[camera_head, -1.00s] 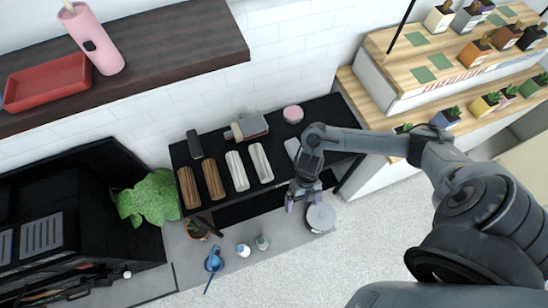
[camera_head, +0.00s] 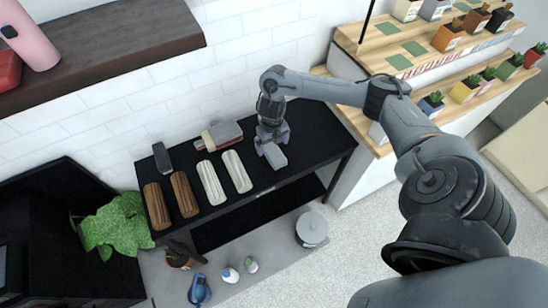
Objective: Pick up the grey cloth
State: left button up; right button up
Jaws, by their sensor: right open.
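A small light grey folded item (camera_head: 276,158), which looks like the grey cloth, lies on the black bench top to the right of the pale rolled cloths. My right gripper (camera_head: 271,141) is open at its back end, with its fingers to either side. The gripper hides the item's far part, and I cannot tell whether the fingers touch it. My left gripper is not in view.
Two brown rolled cloths (camera_head: 171,200) and two pale ones (camera_head: 224,177) lie left of the grey item. A grey and red item (camera_head: 219,136) and a dark block (camera_head: 161,158) lie behind. A grey lidded pot (camera_head: 311,229) stands below in front. Planter shelves stand right.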

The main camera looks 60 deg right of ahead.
aim_at(274, 153)
jog(key=shift+f, duration=0.5)
jog(key=f, duration=0.2)
jog(key=f+b, duration=0.1)
jog(key=shift+s+d+f, duration=0.25)
jog(key=shift+d+f, duration=0.05)
jog(key=shift+f, duration=0.65)
jog(key=c, duration=1.1)
jog(key=shift+r, duration=0.2)
